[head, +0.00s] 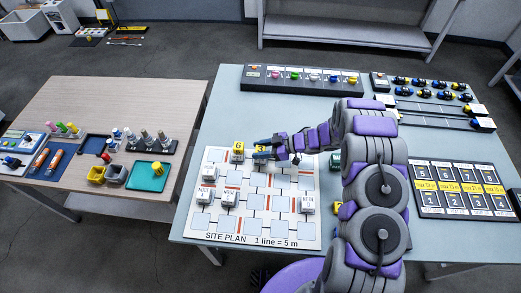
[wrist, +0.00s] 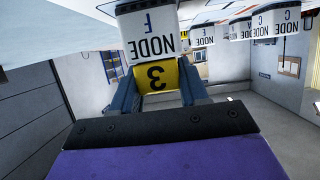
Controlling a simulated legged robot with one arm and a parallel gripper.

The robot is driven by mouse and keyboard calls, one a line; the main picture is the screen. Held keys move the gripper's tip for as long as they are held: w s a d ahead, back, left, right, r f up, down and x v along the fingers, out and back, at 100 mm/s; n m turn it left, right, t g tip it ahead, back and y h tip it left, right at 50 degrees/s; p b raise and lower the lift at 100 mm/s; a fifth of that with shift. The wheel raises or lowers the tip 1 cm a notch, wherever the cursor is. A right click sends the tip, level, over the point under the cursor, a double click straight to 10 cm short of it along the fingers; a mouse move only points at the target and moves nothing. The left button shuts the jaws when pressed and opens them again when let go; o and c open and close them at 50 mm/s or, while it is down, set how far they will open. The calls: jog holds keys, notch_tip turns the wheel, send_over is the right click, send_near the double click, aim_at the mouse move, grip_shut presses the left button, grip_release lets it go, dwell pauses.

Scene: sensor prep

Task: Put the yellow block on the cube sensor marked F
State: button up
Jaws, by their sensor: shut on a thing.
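In the head view, my gripper partly hides the yellow block (head: 261,149) and the cube.
Another yellow block (head: 238,146) marked 6 stands just left of my gripper. Other node cubes (head: 205,196) stand on the site plan board (head: 275,234). A small yellow thing (head: 338,209) is partly hidden by my arm. A rack of coloured knobs (head: 300,81) lies behind.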

jog(key=shift+f, duration=0.15)
jog(key=o, duration=1.1)
jog(key=shift+s+f, duration=0.1)
jog(key=shift+f, duration=0.05)
